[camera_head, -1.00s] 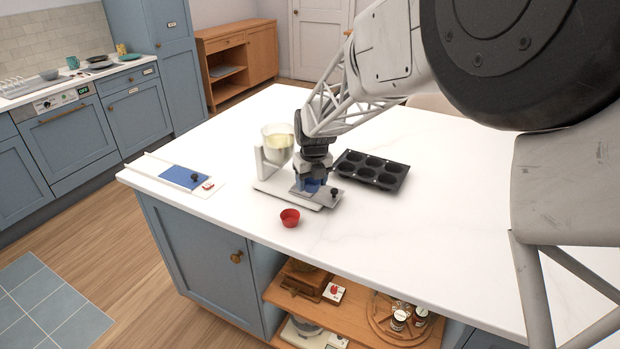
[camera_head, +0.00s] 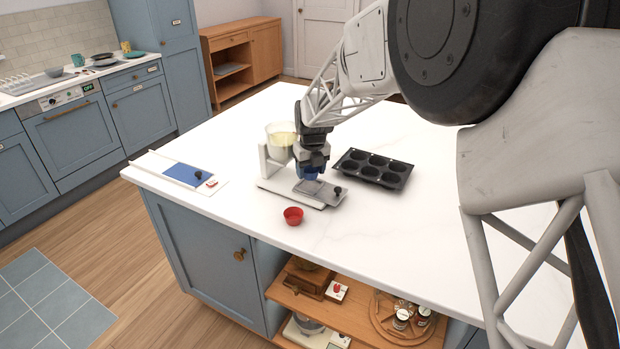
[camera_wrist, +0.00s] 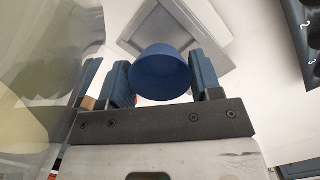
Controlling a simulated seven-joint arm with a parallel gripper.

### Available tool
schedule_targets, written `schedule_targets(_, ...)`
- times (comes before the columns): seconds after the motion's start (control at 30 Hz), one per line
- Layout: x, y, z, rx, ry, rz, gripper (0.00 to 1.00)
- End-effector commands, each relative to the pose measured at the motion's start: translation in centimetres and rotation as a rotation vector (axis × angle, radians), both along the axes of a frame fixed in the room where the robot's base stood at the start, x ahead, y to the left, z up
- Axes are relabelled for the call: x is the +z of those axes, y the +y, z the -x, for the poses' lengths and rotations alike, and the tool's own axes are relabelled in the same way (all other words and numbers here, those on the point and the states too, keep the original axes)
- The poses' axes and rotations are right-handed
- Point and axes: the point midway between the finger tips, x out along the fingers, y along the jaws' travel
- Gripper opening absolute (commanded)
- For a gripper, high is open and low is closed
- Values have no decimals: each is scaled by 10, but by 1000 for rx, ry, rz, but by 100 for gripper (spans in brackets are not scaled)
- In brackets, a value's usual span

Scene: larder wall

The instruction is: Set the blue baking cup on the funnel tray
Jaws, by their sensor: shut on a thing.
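The blue baking cup (camera_wrist: 160,68) is between the two fingers of my gripper (camera_wrist: 161,82) in the wrist view. The tray (camera_wrist: 165,38) lies behind the cup in the wrist view. My gripper is shut on the cup. I cannot tell the exact gap between the cup's base and the tray.
The funnel (camera_head: 280,138) with pale batter stands close left of my gripper. A dark muffin tin (camera_head: 373,168) is to the right, and a red baking cup (camera_head: 293,215) is in front. A blue mat (camera_head: 187,174) lies at the left. The counter's right side is clear.

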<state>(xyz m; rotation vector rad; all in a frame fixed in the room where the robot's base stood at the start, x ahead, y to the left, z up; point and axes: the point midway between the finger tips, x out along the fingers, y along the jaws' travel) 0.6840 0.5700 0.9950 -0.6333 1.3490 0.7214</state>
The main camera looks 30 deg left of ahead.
Motion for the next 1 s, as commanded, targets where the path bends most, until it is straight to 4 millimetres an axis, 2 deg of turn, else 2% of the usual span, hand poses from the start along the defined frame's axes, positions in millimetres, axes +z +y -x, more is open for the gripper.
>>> schedule_targets(0.1, -1, 5, -6, 0, 1, 1, 36)
schedule_targets(0.4, -34, 4, -5, 0, 0, 0, 36)
schedule_targets(1.0, -43, 4, -5, 0, 2, 2, 36)
